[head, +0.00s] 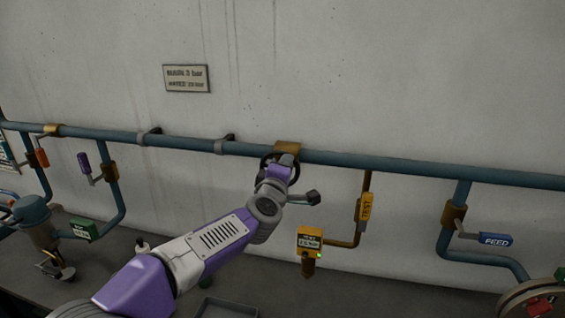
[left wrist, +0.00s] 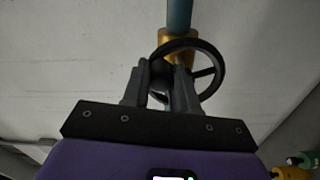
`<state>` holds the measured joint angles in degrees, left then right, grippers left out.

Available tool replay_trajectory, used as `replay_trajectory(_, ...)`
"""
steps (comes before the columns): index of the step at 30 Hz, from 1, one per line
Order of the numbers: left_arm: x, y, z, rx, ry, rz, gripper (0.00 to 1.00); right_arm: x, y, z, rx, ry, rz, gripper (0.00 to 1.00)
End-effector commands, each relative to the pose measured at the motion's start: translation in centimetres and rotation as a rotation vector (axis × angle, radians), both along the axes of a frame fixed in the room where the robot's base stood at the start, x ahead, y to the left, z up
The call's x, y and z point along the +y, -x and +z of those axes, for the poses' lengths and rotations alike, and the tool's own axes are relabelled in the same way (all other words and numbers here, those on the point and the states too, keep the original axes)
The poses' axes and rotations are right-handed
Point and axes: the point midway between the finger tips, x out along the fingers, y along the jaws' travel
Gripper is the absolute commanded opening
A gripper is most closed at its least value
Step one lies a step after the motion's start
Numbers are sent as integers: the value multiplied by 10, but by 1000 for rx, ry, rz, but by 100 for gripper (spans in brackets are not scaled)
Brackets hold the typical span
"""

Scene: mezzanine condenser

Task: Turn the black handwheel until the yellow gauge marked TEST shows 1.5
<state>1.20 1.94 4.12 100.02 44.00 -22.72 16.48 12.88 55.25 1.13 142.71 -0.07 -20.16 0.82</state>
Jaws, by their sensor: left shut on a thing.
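The black handwheel (head: 264,162) sits on a brass fitting of the long blue pipe, partly hidden behind my left gripper (head: 286,161). In the left wrist view the handwheel (left wrist: 222,70) shows as a black ring with spokes. The fingers of my left gripper (left wrist: 162,76) are shut on its left side, and the exact contact is partly hidden. My right gripper is not in view.
A yellow-handled valve (head: 363,207) is on the brass branch right of the gauge. A blue FEED handle (head: 495,239) is further right. Purple (head: 84,163) and orange (head: 42,157) handles and a green box (head: 84,229) are left. A dark tray (head: 230,309) lies below.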

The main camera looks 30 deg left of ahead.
Motion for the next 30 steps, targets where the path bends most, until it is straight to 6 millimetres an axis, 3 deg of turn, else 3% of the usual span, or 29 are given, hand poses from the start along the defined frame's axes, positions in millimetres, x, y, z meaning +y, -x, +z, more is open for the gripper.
replay_trajectory(22,-3,-1,-3,20,-82,0,0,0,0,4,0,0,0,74)
replay_trajectory(23,-3,-1,-3,20,-82,0,32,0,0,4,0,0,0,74)
replay_trajectory(27,-3,-1,-3,20,-82,0,53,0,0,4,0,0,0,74)
replay_trajectory(30,-3,-1,-3,19,-81,0,53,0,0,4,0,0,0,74)
